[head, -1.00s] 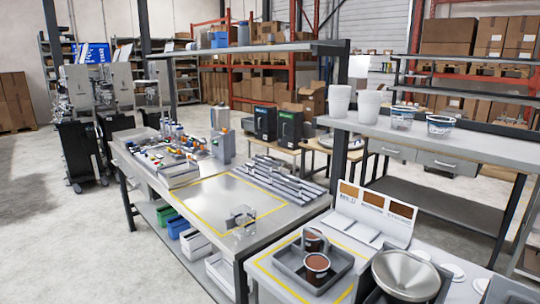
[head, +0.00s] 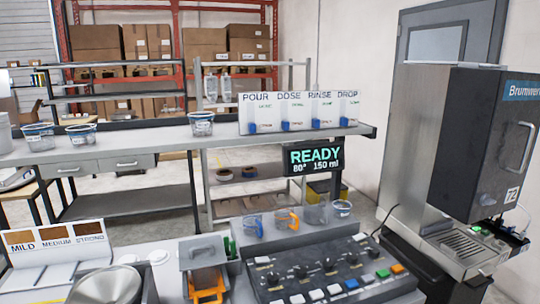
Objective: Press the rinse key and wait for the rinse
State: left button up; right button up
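No lettering on these keys is readable, so I cannot tell which is the rinse key. A white sign (head: 322,108) on the shelf above carries the word RINSE, between DOSE and DROP signs. A dark display (head: 314,157) below it reads READY, 80° and 150 ml. Neither of my grippers shows in the head view.
Behind the panel stand orange-handled clear cups (head: 287,219), a clear glass (head: 316,215) and a small cup (head: 342,208). A dark machine (head: 482,140) stands at right. A grey dispenser-like box (head: 203,254) and a metal bowl (head: 105,286) are at lower left.

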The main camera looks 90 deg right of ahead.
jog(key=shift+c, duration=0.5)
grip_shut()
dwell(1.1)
